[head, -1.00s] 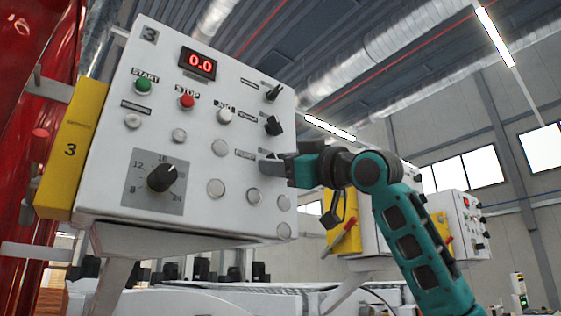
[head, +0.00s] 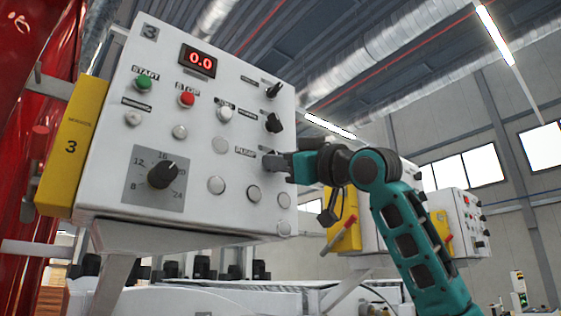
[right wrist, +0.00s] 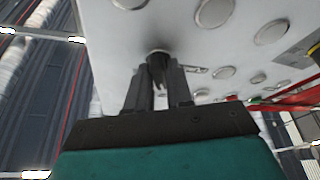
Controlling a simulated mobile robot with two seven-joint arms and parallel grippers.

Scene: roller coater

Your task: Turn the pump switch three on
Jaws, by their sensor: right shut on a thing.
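The white control panel (head: 120,75) marked 3 stands at the left in the head view. The pump switch is a small dark knob at the panel's right side, beside the PUMP label (head: 244,151). The knob's exact angle is hard to tell. My left gripper is not in view.
Two dark selector knobs (head: 273,90) (head: 273,123) are above the gripper. A green start button (head: 143,83), a red stop button (head: 187,99) and a large dial (head: 161,175) are to the left. Another panel (head: 462,215) stands behind my right arm.

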